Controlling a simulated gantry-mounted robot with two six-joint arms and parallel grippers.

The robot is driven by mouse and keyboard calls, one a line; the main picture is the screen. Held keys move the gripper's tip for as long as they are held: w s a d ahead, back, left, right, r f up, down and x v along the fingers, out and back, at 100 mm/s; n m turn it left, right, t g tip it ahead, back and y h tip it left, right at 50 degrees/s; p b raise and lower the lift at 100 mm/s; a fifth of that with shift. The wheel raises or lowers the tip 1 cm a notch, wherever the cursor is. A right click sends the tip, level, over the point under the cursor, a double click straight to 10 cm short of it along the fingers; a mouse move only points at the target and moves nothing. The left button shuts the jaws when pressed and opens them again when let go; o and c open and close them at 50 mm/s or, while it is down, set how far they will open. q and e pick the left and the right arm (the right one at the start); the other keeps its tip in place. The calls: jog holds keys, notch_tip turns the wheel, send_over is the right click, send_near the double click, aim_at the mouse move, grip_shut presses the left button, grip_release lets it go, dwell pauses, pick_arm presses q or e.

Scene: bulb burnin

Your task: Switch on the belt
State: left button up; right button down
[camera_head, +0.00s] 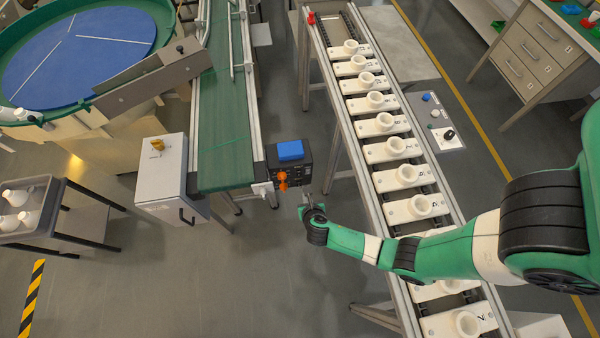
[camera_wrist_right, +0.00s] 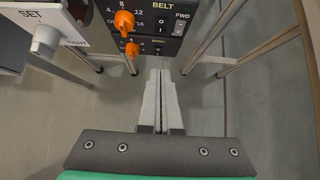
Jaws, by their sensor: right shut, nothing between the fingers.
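The green belt (camera_head: 225,140) runs along the conveyor left of centre in the head view. At its near right end is a black control box (camera_head: 318,160) with a blue top (camera_head: 290,150) and orange knobs (camera_head: 283,180) on its front. In the right wrist view the panel (camera_wrist_right: 150,8) reads BELT. It has a large orange knob (camera_wrist_right: 124,20), a smaller orange one (camera_wrist_right: 132,48) below it, O and I marks, and a switch under FWD (camera_wrist_right: 180,28). My right gripper (camera_wrist_right: 160,73) is shut and empty, below and apart from the panel; it also shows in the head view (camera_head: 306,193). My left gripper is out of view.
A white fitting marked SET (camera_wrist_right: 45,40) juts out left of the panel. A rail of numbered white holders (camera_head: 390,150) stands to the right. A grey cabinet (camera_head: 162,180) with a yellow knob stands left of the belt.

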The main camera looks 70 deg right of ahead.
aim_at(299, 174)
jog(key=w+d+r+b+x, duration=0.1)
jog(key=r+b+x, duration=0.1)
jog(key=b+x, duration=0.9)
jog(key=shift+x, duration=1.25)
jog(key=shift+d+r, duration=0.15)
jog(key=shift+w+r+p, duration=0.1)
jog(key=shift+r+p, duration=0.7)
jog(key=shift+p, duration=0.05)
